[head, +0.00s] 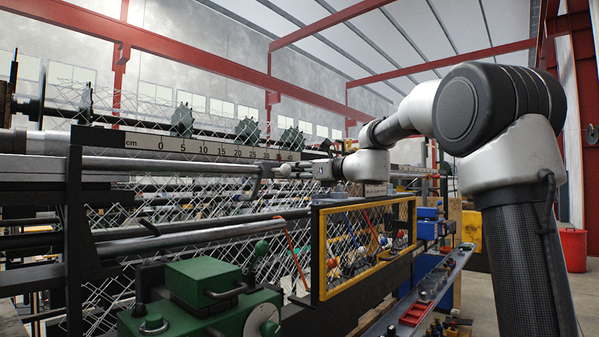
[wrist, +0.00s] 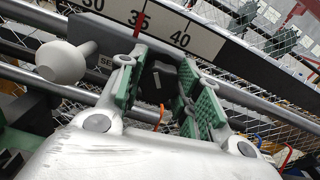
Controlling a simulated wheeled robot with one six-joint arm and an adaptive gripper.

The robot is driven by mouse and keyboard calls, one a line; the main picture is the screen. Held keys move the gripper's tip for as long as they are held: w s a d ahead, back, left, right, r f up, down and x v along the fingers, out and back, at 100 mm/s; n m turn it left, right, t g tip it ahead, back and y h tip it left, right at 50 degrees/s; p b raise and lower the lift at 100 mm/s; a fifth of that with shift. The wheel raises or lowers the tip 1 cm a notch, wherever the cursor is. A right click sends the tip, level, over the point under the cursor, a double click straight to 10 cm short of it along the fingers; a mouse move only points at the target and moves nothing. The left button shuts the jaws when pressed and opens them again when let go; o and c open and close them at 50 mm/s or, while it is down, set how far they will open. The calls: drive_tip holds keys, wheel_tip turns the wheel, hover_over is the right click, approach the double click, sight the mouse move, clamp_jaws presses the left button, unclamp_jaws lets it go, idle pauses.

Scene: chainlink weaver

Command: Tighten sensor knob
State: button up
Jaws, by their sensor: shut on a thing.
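The sensor (wrist: 106,62) is a dark block with a partly covered label starting "SE", on the rail under the centimetre scale (head: 180,146). In the wrist view, a dark knob (wrist: 160,76) with a pale mark sits between the green-padded fingers of my gripper (wrist: 163,80). My gripper is shut on it; the fingers hide part of it. A red pointer line (wrist: 139,22) stands near 35 on the scale. In the head view my gripper (head: 280,171) reaches left to the rail; the knob is too small to make out there.
A pale ball-ended handle (wrist: 62,62) stands left of the fingers. Steel rails (head: 170,165) and wire mesh run behind. A yellow-framed mesh guard (head: 322,252) and green machine box (head: 210,285) stand below in front. A narrow parts shelf (head: 415,310) lies at lower right.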

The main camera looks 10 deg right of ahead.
drive_tip(key=shift+f, duration=0.15)
idle(0.3)
drive_tip(key=o, duration=1)
drive_tip(key=shift+o, duration=0.2)
drive_tip(key=v, duration=1.2)
